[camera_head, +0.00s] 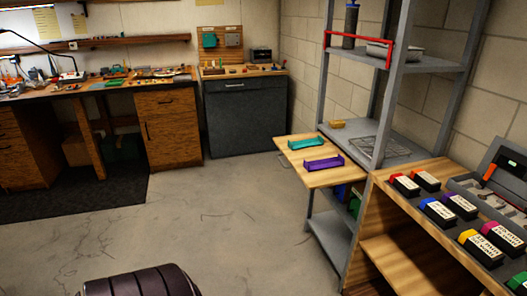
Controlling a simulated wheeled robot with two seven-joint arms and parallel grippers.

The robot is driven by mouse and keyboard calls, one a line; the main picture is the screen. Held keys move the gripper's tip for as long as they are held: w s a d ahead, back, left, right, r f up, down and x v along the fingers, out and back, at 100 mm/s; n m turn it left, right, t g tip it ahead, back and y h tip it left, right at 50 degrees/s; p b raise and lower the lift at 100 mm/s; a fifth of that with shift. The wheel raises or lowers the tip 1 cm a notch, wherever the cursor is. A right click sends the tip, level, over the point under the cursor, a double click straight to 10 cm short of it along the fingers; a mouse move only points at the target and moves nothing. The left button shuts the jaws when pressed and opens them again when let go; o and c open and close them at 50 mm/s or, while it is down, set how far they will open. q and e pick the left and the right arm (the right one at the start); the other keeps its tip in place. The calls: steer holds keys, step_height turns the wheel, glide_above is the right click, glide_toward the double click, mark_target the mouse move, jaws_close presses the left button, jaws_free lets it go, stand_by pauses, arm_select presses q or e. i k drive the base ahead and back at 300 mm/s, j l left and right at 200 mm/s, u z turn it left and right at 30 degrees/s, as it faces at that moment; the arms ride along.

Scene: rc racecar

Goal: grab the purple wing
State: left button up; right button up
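The purple wing (324,164) lies on a light wooden board (300,175) that juts out from the grey metal shelf. A teal wing (315,142) lies just behind it on the same board, apart from it. Neither of my grippers shows in the head view. Nothing touches the purple wing.
The grey shelf rack (385,80) rises right of the board, its posts standing close by. A wooden bench (420,195) with several labelled coloured boxes and an open toolbox (490,190) is at the right. A dark ribbed object (140,281) is at the bottom. The concrete floor (220,215) is clear.

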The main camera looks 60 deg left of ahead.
mark_target(338, 160)
steer(key=u, duration=1.45)
